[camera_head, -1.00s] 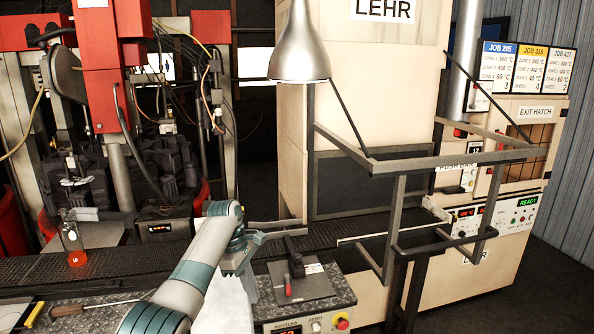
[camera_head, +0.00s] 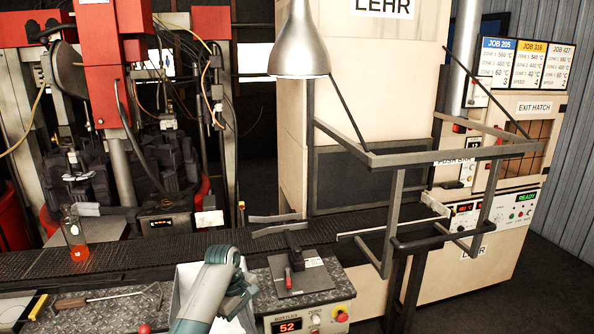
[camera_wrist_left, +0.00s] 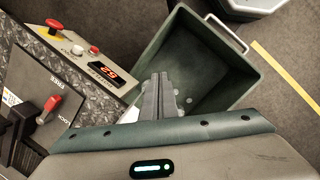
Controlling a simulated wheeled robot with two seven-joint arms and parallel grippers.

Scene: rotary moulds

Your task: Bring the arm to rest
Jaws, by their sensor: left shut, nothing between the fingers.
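My left arm (camera_head: 207,292) enters the head view from the bottom, bent low in front of the control panel. In the left wrist view my left gripper (camera_wrist_left: 160,80) is shut, its two fingers together with nothing between them. The fingers appear over an open grey-green bin (camera_wrist_left: 232,75). How high they are above its floor I cannot tell. In the head view the fingers are not clearly visible. My right gripper is in neither view.
A control panel (camera_head: 300,322) with red buttons and a lever plate (camera_head: 303,274) stand beside the arm. Behind runs a dark conveyor (camera_head: 130,256), with an orange-bottomed glass bottle (camera_head: 75,236) at left. A metal frame (camera_head: 385,240) juts out at right.

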